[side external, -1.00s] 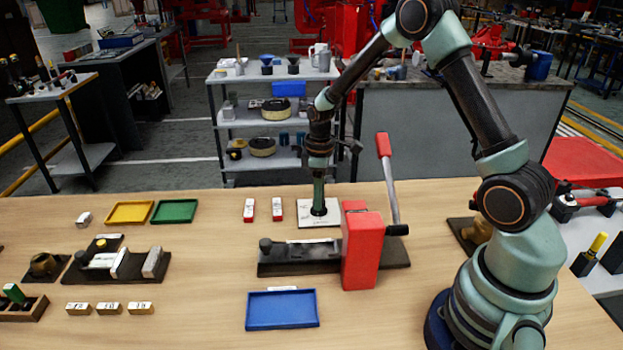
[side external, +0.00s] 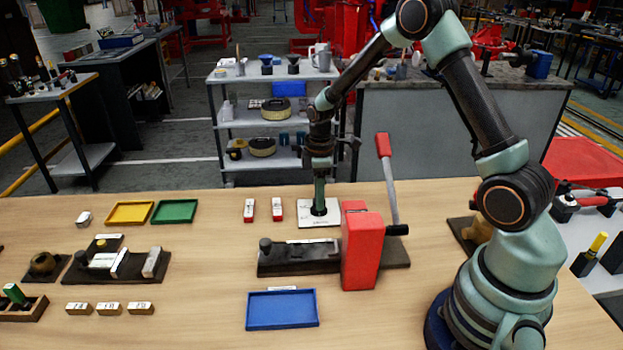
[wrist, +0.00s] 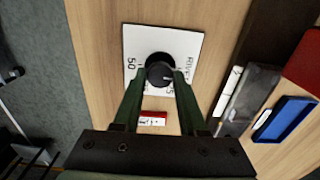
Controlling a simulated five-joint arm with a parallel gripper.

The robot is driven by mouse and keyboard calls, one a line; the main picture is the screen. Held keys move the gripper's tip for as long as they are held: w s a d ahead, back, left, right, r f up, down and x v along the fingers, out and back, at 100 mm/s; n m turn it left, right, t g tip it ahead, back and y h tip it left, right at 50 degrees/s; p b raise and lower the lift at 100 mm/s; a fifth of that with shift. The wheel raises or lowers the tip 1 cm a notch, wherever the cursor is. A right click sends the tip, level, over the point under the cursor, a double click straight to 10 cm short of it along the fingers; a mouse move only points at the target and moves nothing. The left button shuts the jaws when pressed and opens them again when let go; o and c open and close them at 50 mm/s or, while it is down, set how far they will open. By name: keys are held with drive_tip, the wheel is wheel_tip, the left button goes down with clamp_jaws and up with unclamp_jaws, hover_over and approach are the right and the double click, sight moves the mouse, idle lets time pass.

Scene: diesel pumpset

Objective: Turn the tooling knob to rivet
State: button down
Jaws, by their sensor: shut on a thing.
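The tooling knob (wrist: 160,73) is a round black knob with a short white mark, seen in the wrist view. The mark points to the lower right. It stands on a white square plate (wrist: 133,42) with "50" printed on its left and lettering that looks like "RIVET" on its right, partly hidden by a finger. My gripper (wrist: 160,80) is shut on the knob, one green finger on each side. In the side view my gripper (side external: 319,206) points straight down at the plate (side external: 304,221), and its fingers hide most of the knob.
A dark press base (side external: 300,262) with a red block (side external: 361,252) and a red-handled lever (side external: 390,180) stands close to the plate on the near right. Two red-and-white blocks (side external: 263,209) lie to its left. A blue tray (side external: 282,310) sits nearer the front.

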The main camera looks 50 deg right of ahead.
drive_tip(key=shift+c, duration=2.2)
unclamp_jaws()
wheel_tip(320, 180, up, 12)
drive_tip(key=shift+a+r, duration=0.1)
drive_tip(key=shift+r, duration=0.05)
drive_tip(key=s+a+r+m+t, duration=0.2)
drive_tip(key=s+a+r+m, duration=0.2)
drive_tip(key=s, duration=0.3)
drive_tip(key=s+a+r+m+t, duration=0.3)
drive_tip(key=s+a+r+m, duration=0.2)
drive_tip(key=s, duration=0.2)
drive_tip(key=shift+s+a+r+t, duration=0.15)
drive_tip(key=shift+a+r+t, duration=0.05)
drive_tip(key=shift+r+t, duration=0.15)
